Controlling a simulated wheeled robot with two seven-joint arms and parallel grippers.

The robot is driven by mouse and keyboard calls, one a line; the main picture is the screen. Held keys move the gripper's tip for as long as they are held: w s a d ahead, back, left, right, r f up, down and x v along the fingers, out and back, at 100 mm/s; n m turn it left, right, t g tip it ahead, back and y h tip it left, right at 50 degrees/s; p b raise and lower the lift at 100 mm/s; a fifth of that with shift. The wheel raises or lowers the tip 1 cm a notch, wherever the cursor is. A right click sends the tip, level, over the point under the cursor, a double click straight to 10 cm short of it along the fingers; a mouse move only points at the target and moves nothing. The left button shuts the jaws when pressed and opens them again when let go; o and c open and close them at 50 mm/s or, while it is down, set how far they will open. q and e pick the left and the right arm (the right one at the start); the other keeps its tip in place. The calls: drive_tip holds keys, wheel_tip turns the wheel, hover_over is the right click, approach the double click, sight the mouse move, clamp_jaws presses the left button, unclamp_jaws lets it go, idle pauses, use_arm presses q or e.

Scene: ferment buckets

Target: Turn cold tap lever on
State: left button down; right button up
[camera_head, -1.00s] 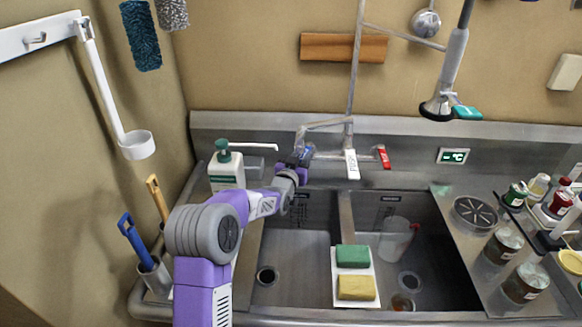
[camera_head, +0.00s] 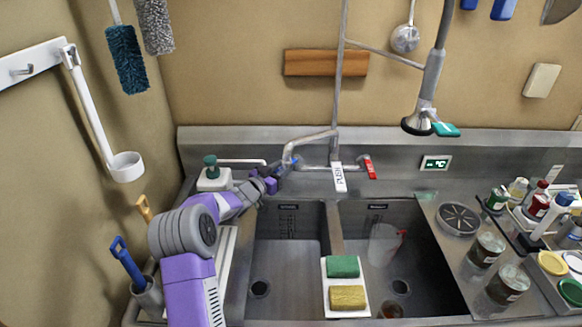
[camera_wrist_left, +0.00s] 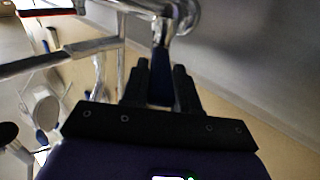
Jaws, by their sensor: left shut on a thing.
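The blue cold tap lever (camera_head: 290,162) is at the left end of the wall-mounted tap (camera_head: 335,150) above the sink. In the left wrist view the blue lever (camera_wrist_left: 160,76) lies between the two black fingers of my left gripper (camera_wrist_left: 160,88). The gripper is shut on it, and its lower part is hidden. In the head view my left gripper (camera_head: 281,170) reaches the lever from the front left. The red lever (camera_head: 369,167) is at the right end of the tap. A white PUSH tag (camera_head: 339,177) hangs between them. My right gripper is not in view.
A soap bottle (camera_head: 214,178) stands left of the tap, close to my left arm. The double sink (camera_head: 290,255) lies below, with a green sponge (camera_head: 342,266) and a yellow sponge (camera_head: 347,297) on its divider. A spray head (camera_head: 420,122) hangs at the right.

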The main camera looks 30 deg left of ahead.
use_arm(q)
drive_tip(key=shift+r, duration=0.15)
drive_tip(key=c, duration=0.9)
unclamp_jaws()
drive_tip(key=shift+s+a+p, duration=0.15)
drive_tip(key=shift+s, duration=1.75)
drive_tip(key=shift+s+a+p, duration=0.15)
drive_tip(key=shift+s, duration=1.75)
drive_tip(key=shift+c, duration=0.2)
